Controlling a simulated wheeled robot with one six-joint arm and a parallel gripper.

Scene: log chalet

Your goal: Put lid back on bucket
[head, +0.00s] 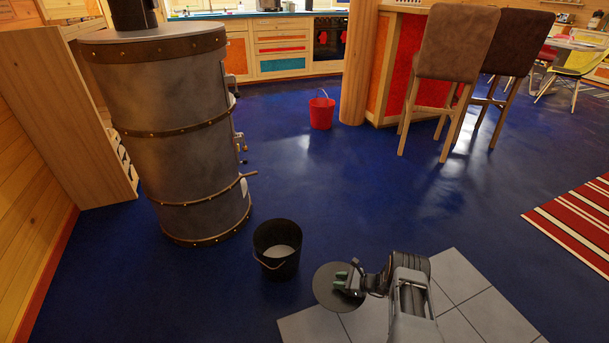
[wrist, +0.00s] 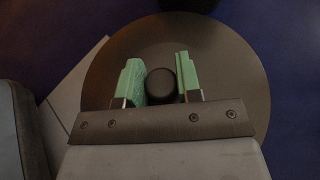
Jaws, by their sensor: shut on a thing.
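A black bucket (head: 283,269) with a wire handle stands open on the blue floor, with pale grey material inside. Its lid (head: 326,299) is a dark round disc, to the right of and nearer than the bucket in the head view, and apart from it. My gripper (head: 343,282) is shut on the lid's round black knob (wrist: 161,84), which sits between the green fingertips in the wrist view. The lid (wrist: 235,65) fills much of that view. A dark shape at its top edge may be the bucket. The gap under the lid is hidden.
A large metal stove (head: 180,130) stands behind and left of the bucket. Grey floor tiles (head: 470,295) lie under my arm. A red bucket (head: 321,113) and bar stools (head: 450,60) are farther back. Open blue floor lies between.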

